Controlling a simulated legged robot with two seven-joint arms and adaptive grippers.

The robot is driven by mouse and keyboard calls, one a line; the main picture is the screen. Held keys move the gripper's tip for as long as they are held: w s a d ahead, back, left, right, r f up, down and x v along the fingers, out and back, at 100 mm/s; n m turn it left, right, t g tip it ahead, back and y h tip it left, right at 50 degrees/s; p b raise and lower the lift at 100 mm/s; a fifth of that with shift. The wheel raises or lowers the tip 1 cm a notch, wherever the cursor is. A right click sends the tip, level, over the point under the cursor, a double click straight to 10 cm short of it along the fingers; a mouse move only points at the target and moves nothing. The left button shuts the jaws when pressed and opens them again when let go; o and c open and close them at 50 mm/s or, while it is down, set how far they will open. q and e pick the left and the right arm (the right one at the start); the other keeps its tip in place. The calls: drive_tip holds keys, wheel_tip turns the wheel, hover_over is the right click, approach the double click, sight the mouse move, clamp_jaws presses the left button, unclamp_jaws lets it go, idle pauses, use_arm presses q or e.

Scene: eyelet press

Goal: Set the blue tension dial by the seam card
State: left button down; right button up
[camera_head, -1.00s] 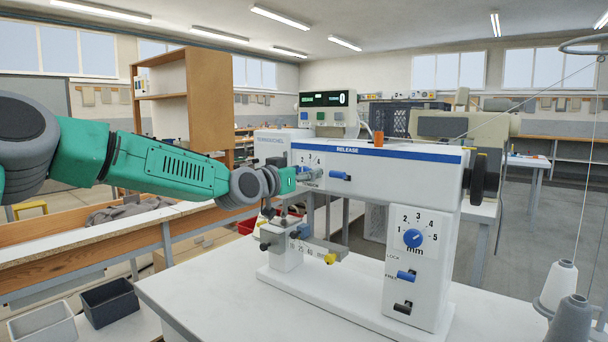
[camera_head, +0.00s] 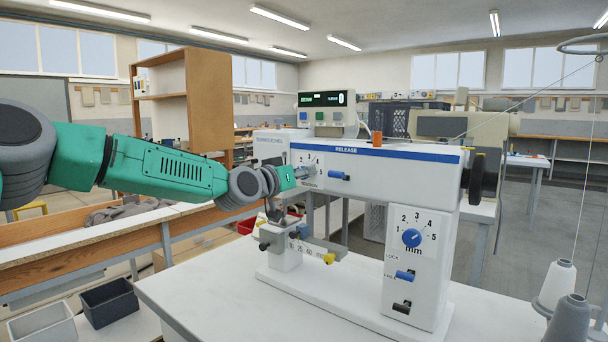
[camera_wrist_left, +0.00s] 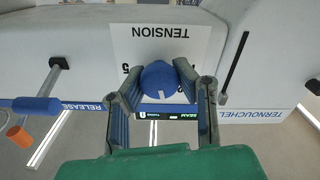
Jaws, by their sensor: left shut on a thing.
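The blue tension dial (camera_wrist_left: 160,80) sits on a white plate marked TENSION (camera_wrist_left: 165,45), which appears upside down in the left wrist view. My left gripper (camera_wrist_left: 157,75) has a finger on each side of the dial and is shut on it. In the head view my left gripper (camera_head: 304,173) is at the white machine's (camera_head: 400,170) left end and covers the dial. I cannot make out a seam card. My right gripper is out of view.
A blue RELEASE lever (camera_head: 340,176) sticks out just right of the gripper. A separate blue mm dial (camera_head: 411,237) is on the machine's right column. A display box (camera_head: 327,115) stands behind. Thread cones (camera_head: 570,322) stand at the right; the white table front is clear.

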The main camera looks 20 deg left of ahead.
use_arm(q)
drive_tip(key=n, duration=0.3)
drive_tip(key=n+b, duration=0.1)
drive_tip(key=n, duration=0.1)
drive_tip(key=shift+a+f+n, duration=0.15)
drive_tip(key=shift+n, duration=0.25)
idle(0.4)
drive_tip(key=c, duration=1.2)
unclamp_jaws()
drive_tip(key=shift+a, duration=0.1)
drive_tip(key=shift+a, duration=0.1)
drive_tip(key=v, duration=1.1)
drive_tip(key=shift+s+a, duration=0.15)
drive_tip(key=shift+s, duration=0.25)
drive_tip(key=shift+n, duration=0.3)
